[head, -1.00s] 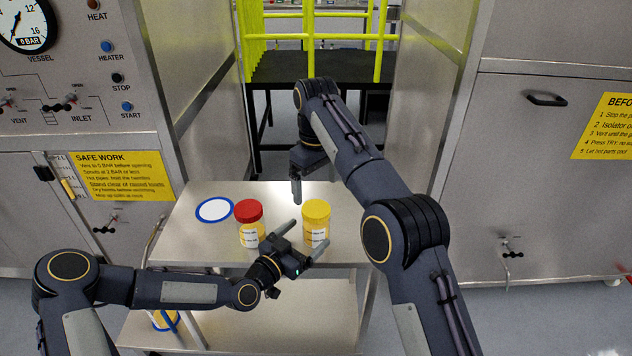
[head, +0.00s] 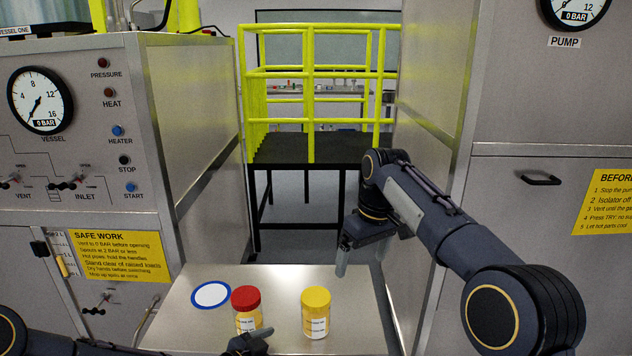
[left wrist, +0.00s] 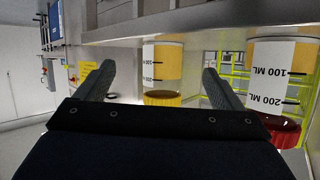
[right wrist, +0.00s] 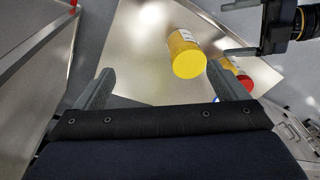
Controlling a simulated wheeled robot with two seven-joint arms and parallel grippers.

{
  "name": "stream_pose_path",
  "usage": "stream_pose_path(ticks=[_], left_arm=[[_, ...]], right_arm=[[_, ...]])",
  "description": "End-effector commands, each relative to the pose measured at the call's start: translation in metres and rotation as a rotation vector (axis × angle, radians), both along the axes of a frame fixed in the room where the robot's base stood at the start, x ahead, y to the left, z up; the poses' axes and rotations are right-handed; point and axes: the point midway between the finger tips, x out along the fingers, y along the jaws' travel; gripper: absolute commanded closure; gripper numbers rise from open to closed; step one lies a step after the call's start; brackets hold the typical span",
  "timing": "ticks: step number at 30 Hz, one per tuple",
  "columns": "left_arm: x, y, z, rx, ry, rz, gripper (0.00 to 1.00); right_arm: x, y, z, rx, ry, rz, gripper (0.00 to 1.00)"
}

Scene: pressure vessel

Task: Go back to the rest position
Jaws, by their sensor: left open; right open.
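My right gripper (head: 347,258) hangs above the back right of the steel table, apart from the jars. It is open and empty, and its spread fingers show in the right wrist view (right wrist: 168,92). My left gripper (head: 256,340) is low at the table's front, near the red-lidded jar (head: 246,309). Its open fingers show in the left wrist view (left wrist: 160,88) with nothing held; both jars stand beyond them. The yellow-lidded jar (head: 316,313) stands upright to the right of the red one. Most of my left arm is below the head view.
The table (head: 285,283) also bears a blue-rimmed white disc (head: 211,295). Steel cabinets flank it: a gauge panel (head: 75,130) on the left and a cabinet (head: 545,250) on the right. A yellow-railed platform (head: 320,148) stands behind.

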Motion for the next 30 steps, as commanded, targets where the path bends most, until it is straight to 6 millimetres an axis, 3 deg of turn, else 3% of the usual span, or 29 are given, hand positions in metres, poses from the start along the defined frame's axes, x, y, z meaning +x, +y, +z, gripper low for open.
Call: stream_pose_path(ticks=[1, 6, 12, 16, 21, 25, 30], left_arm=[[-0.008, 0.014, 0.012, 0.073, 0.043, 0.016, 0.11], [-0.049, 0.067, 0.041, 0.226, 0.239, 0.151, 0.11], [-0.117, 0.119, 0.089, 0.246, 0.444, 0.390, 0.11], [-0.172, 0.137, 0.116, 0.158, 0.566, 0.535, 0.11], [-0.236, 0.137, 0.136, -0.015, 0.704, 0.637, 0.11], [-0.267, 0.130, 0.141, -0.115, 0.776, 0.654, 0.11], [-0.281, 0.126, 0.143, -0.165, 0.813, 0.654, 0.11]], right_arm=[[-0.017, -0.025, 0.017, 0.035, -0.013, -0.048, 0.07], [-0.082, -0.082, 0.040, 0.140, -0.059, -0.199, 0.07], [-0.179, -0.121, 0.040, 0.248, -0.122, -0.376, 0.07], [-0.245, -0.128, 0.021, 0.307, -0.165, -0.490, 0.07], [-0.312, -0.121, -0.016, 0.363, -0.217, -0.623, 0.07], [-0.340, -0.113, -0.041, 0.386, -0.242, -0.688, 0.07], [-0.352, -0.109, -0.054, 0.395, -0.253, -0.719, 0.07]])
